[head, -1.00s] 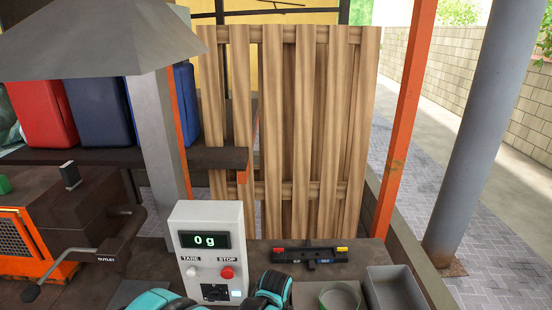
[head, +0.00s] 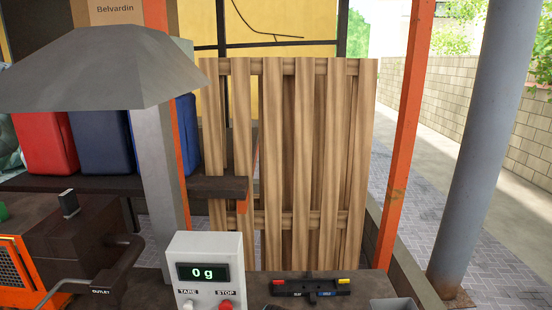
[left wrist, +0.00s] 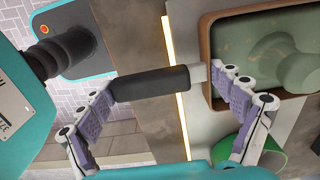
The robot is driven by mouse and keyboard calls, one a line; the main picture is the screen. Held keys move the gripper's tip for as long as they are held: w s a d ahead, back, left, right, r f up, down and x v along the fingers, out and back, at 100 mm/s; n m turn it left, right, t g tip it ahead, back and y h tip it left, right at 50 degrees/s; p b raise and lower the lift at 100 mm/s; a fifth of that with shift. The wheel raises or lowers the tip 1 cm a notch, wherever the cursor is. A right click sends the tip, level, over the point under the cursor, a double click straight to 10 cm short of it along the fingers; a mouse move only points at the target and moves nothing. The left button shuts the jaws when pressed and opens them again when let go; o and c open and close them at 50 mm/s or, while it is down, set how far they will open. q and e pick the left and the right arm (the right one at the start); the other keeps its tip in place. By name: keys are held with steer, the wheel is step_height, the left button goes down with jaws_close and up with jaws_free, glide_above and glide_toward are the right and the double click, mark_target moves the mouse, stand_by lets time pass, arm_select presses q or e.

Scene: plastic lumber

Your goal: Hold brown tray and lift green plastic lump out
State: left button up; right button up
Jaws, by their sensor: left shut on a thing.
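In the left wrist view the brown tray (left wrist: 207,60) is at the upper right, cut off by the edge. The green plastic lump (left wrist: 295,65) fills it, with a rounded raised part. A dark handle (left wrist: 150,83) with a pale stub points left from the tray's side. The finger on the tray side partly covers the stub and the tray's corner. My right gripper is in neither current view. The head view shows no tray, lump or gripper.
A white scale box (head: 204,275) reading 0 g stands at the bench front, with a black device (head: 310,288) to its right. A grey bin (head: 393,304) is at the bottom edge. A green-rimmed round container (left wrist: 218,152) sits below the tray. A wooden slatted panel (head: 302,160) stands behind.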

arm_select(q)
steer(key=o, duration=1.1)
steer(key=shift+o, duration=0.2)
step_height(320, 180, up, 18)
steer(key=p, duration=0.5)
steer(key=shift+r, duration=0.2)
